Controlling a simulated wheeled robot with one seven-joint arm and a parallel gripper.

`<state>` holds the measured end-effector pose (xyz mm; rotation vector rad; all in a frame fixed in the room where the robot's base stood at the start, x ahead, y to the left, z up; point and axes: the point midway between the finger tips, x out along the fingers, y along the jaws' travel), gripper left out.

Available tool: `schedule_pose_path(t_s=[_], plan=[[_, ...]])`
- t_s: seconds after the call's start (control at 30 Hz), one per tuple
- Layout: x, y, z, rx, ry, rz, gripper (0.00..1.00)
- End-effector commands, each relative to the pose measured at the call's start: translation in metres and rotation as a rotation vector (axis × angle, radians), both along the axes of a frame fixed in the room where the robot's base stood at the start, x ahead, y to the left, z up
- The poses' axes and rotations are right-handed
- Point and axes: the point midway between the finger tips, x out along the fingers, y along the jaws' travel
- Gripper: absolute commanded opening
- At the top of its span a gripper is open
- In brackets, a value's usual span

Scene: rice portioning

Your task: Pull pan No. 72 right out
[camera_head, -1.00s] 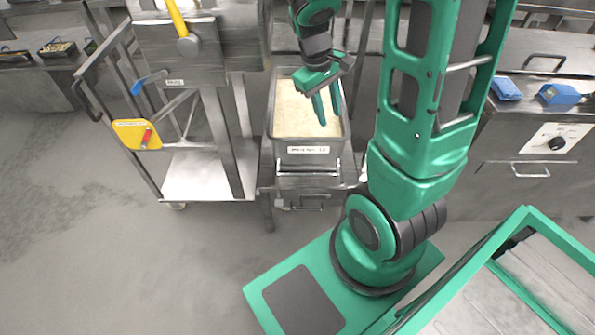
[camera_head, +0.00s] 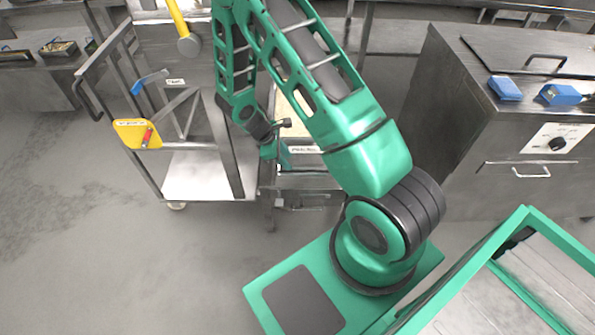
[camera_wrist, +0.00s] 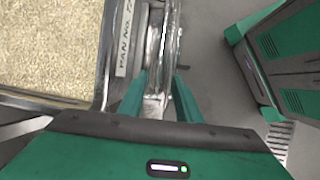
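The pan labelled PAN NO. 72 (camera_head: 312,158) stands with its label facing the front, on a metal stand. In the wrist view the pan's rim and label (camera_wrist: 123,45) show, with rice grains (camera_wrist: 45,45) inside. The pan's metal handle bar (camera_wrist: 168,55) runs beside the label. My gripper (camera_wrist: 160,85) has its two green fingers on either side of the handle, with gaps visible, so it looks open around it. In the head view my gripper (camera_head: 283,155) is at the pan's front, and my arm hides much of the pan.
A metal trolley (camera_head: 205,180) with a yellow tag (camera_head: 137,133) stands left of the pan. A steel cabinet (camera_head: 510,165) with a dial and blue boxes (camera_head: 505,88) is at the right. The floor (camera_head: 110,250) in front left is clear.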

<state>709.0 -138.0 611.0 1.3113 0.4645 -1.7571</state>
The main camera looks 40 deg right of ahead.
Motion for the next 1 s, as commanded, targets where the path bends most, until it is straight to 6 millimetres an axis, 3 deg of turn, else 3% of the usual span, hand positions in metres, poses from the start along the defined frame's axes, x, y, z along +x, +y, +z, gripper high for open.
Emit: schedule_pose_path(t_s=[0.17,0.6,1.0], plan=[[-0.002,-0.006,-0.016,-0.001,0.004,0.004,0.31],[-0.007,-0.037,-0.081,0.0,0.003,0.001,0.31],[-0.007,-0.045,-0.098,0.0,0.001,0.003,0.31]])
